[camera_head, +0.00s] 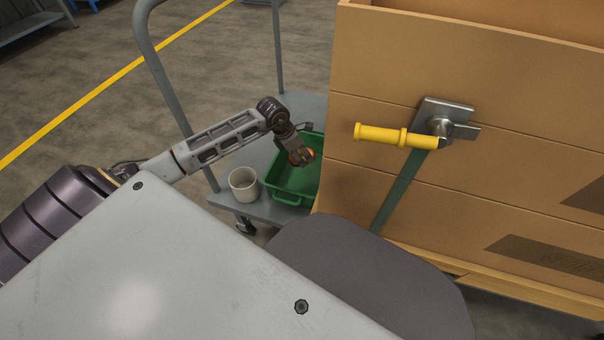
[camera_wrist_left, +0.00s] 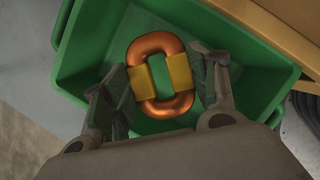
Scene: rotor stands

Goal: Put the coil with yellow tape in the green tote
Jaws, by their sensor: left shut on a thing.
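The coil with yellow tape (camera_wrist_left: 162,95) is a copper-coloured ring with yellow tape on two opposite sides. My left gripper (camera_wrist_left: 164,88) is shut on it, with one finger against each taped side. In the head view my left gripper (camera_head: 301,156) is over the green tote (camera_head: 290,196), and only a small orange part of the coil (camera_head: 310,153) shows. The wrist view shows the green tote (camera_wrist_left: 90,50) behind and around the coil; I cannot tell how far the coil is above its floor. My right gripper is not in view.
The tote stands on a grey cart (camera_head: 232,203) with a tall rail (camera_head: 165,85). A white cup (camera_head: 243,183) stands left of the tote. A large wooden crate (camera_head: 440,180) with a yellow-handled latch (camera_head: 385,134) hides the tote's right part.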

